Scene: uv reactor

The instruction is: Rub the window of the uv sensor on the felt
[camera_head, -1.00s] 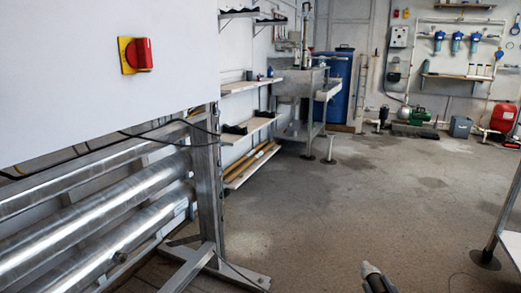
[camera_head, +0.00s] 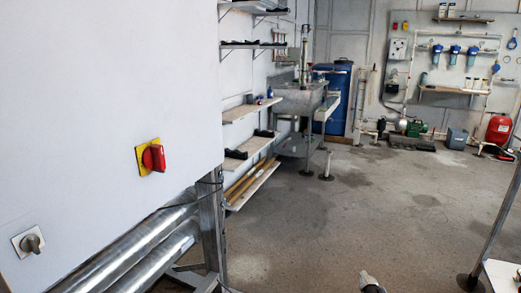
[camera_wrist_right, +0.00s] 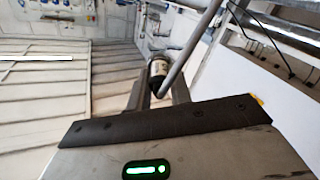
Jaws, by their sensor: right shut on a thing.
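In the right wrist view my right gripper (camera_wrist_right: 158,95) is shut on a small cylinder with a pale band and dark ends (camera_wrist_right: 158,68), which looks like the uv sensor. Its window cannot be made out. A grey rod or cable crosses in front of it; I cannot tell whether it is attached. In the head view only a small grey and dark tip (camera_head: 371,283) shows at the bottom edge; I cannot tell whether it is gripper or sensor. My left gripper is in neither view. I cannot pick out the felt.
A white cabinet with a red switch (camera_head: 153,157) and a grey knob (camera_head: 30,242) fills the left, above metal tubes (camera_head: 150,255). Wall shelves (camera_head: 250,110), a steel sink (camera_head: 300,98) and a blue barrel (camera_head: 333,95) stand behind. A table edge (camera_head: 500,275) is at lower right. The middle floor is clear.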

